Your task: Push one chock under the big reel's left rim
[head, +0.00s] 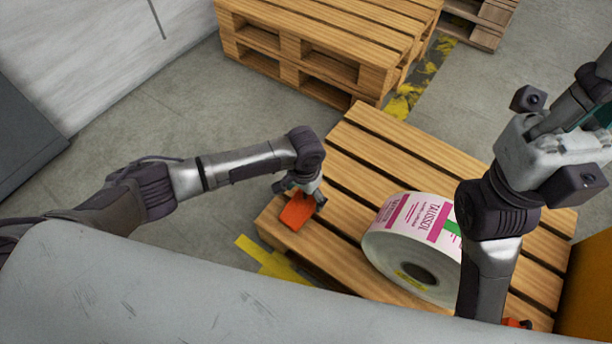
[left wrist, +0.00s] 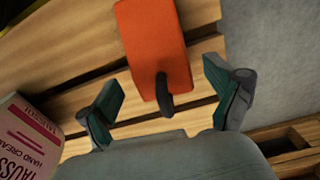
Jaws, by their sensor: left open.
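An orange chock (head: 297,212) with a dark handle lies on the left part of the wooden pallet (head: 365,120). The big reel (head: 412,255), a white roll with pink and green labels, lies on the same pallet to the right, with a clear gap between. My left gripper (head: 302,190) is open at the chock's far end. In the left wrist view the chock (left wrist: 152,42) lies ahead between the spread fingers (left wrist: 168,100), its handle pointing towards me; neither finger touches it. Another orange piece (head: 517,323) shows partly behind my right arm. My right gripper (head: 590,125) is partly visible at the right edge, its jaws unclear.
A stack of pallets (head: 325,40) stands at the back, with another pallet (head: 485,18) beyond. Yellow markings (head: 265,260) lie on the floor at the near left of the reel's pallet. A yellow-orange object (head: 590,285) stands at the right edge. Grey floor is free at left.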

